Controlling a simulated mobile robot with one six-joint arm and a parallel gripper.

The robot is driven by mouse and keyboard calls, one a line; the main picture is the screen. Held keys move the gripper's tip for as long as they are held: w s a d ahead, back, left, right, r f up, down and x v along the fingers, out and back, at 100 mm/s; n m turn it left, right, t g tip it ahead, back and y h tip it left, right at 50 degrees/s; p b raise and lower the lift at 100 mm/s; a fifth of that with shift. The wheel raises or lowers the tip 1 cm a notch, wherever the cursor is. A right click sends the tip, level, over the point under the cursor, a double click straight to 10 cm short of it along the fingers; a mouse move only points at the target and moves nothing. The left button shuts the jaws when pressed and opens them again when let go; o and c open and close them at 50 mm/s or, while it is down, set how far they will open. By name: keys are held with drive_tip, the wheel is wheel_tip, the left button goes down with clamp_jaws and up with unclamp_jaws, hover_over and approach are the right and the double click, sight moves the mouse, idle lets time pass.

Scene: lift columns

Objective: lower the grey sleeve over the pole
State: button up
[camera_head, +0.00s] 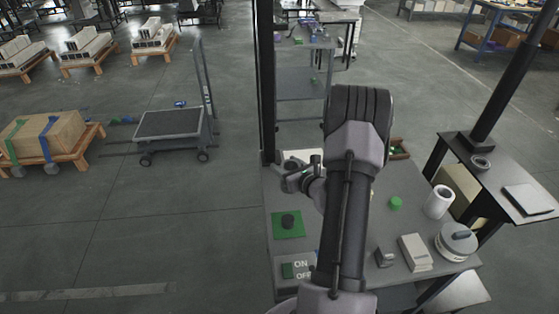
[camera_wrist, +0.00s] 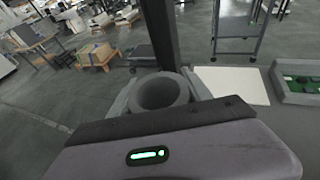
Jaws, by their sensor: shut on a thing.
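The grey sleeve (camera_wrist: 133,101) is a thick-walled ring with its round opening facing up in the wrist view. My gripper (camera_head: 292,179) is shut on it, one finger on each side, above the table's left side. A short dark post (camera_head: 288,221) stands on a green square pad (camera_head: 279,231), nearer the front.
The grey table (camera_head: 410,229) carries an ON/OFF plate (camera_head: 301,265), a green disc (camera_head: 396,202), a white roll (camera_head: 438,202) and a round device (camera_head: 456,240). A green-filled tray (camera_head: 399,149) sits at the back. A cart (camera_head: 170,124) stands left on open floor.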

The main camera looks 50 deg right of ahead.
drive_tip(key=d+p+v, duration=0.1)
drive_tip(key=p+v, duration=0.2)
drive_tip(key=v, duration=0.9)
drive_tip(key=shift+s+r+p, duration=0.25)
drive_tip(key=shift+s+p, duration=0.15)
drive_tip(key=shift+s, duration=0.05)
